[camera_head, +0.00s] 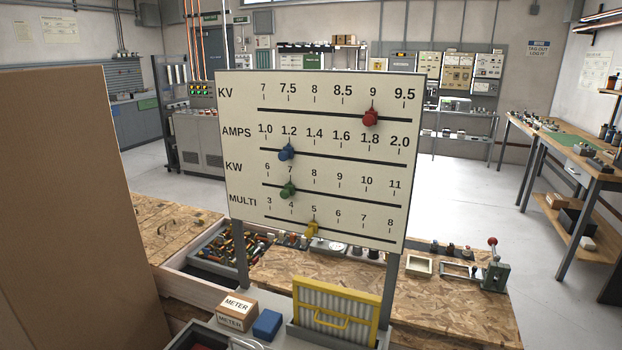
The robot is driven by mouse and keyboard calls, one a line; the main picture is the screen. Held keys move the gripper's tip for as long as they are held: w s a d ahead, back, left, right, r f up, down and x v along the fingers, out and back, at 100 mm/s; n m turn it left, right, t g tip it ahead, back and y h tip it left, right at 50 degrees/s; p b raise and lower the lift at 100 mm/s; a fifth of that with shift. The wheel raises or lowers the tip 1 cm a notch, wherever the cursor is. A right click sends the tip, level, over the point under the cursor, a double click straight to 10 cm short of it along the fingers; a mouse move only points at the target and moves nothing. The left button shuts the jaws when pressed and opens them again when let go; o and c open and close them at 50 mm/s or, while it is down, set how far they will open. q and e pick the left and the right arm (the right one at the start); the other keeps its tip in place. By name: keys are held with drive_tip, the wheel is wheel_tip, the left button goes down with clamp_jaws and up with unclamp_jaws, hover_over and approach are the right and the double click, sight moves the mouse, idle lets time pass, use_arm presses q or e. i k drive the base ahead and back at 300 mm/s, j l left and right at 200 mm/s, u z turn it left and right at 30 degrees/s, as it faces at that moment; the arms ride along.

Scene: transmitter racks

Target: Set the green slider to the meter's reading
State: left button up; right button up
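The green slider (288,189) sits on the KW slot of the white scale board (330,226), at about the 7 mark. The KW scale runs from 6 to 11. A box labelled METER (235,309) stands on the bench below the board, at its lower left. No meter reading is legible in this view. Neither of my grippers is in view.
The red slider (370,117) is near 9 on KV, the blue slider (286,152) near 1.2 on AMPS and the yellow slider (311,229) near 5 on MULTI. A large brown panel (70,210) blocks the left. A yellow-framed filter (334,310) stands below the board.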

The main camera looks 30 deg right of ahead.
sight(289, 189)
drive_tip(key=j, duration=1.85)
drive_tip(key=i, duration=0.1)
